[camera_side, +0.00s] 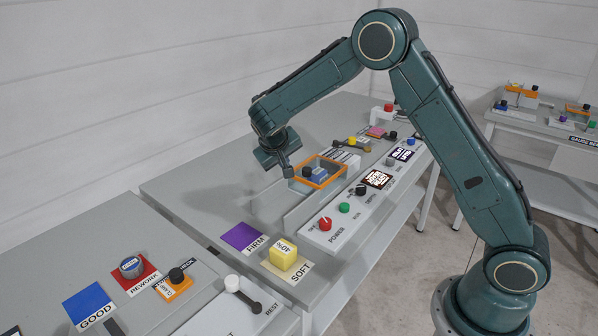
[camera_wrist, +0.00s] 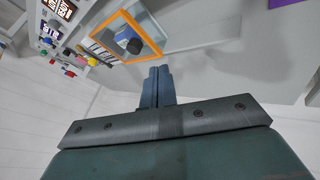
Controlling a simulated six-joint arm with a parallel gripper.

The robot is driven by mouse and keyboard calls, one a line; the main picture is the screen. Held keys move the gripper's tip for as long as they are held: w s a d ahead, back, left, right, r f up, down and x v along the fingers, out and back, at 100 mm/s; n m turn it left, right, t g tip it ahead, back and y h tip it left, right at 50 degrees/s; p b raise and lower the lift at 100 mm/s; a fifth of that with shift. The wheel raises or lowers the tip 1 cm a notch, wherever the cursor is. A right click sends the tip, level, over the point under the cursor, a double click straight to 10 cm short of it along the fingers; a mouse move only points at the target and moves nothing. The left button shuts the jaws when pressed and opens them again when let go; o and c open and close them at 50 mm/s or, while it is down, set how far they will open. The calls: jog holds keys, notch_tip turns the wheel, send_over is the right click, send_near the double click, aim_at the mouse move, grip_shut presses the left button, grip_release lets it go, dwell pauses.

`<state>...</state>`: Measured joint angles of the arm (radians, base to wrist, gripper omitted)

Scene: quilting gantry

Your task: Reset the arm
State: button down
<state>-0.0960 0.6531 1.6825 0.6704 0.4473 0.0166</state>
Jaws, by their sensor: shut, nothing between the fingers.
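My gripper (camera_side: 287,172) hangs over the long grey table, beside the orange-framed opening in the side view. In the wrist view my gripper (camera_wrist: 158,72) shows its two blue-grey fingers together, with nothing between them. The orange frame (camera_side: 341,166) has a dark-knobbed blue block (camera_side: 318,176) inside it. The frame also shows in the wrist view (camera_wrist: 150,25), beyond the fingertips. The arm is bent at a high elbow, with the forearm reaching left and down.
A control panel (camera_side: 318,236) with a red knob (camera_side: 325,223) and several buttons runs along the table's front. A yellow block (camera_side: 283,254) sits on the SOFT pad, near the purple FIRM pad (camera_side: 242,237). A nearer table holds a blue GOOD pad (camera_side: 89,303) and a red REWORK pad (camera_side: 147,281).

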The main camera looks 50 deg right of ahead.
jog(key=shift+s+r, duration=0.1)
jog(key=shift+r, duration=0.1)
jog(key=s+a+r+n+t+y, duration=0.1)
jog(key=s+a+r+y, duration=0.1)
jog(key=s+r, duration=0.55)
jog(key=s+a+r+y, duration=0.2)
jog(key=s+a+r, duration=0.1)
jog(key=s+r, duration=0.45)
jog(key=s+a+n+y, duration=0.1)
jog(key=s+a, duration=0.1)
jog(key=s, duration=0.8)
jog(key=s+a+n+t+y, duration=0.1)
jog(key=s+a, duration=0.2)
jog(key=s, duration=0.7)
jog(key=shift+s+r+n+y, duration=0.2)
jog(key=shift+s+n+y, duration=0.1)
jog(key=shift+s+n, duration=0.1)
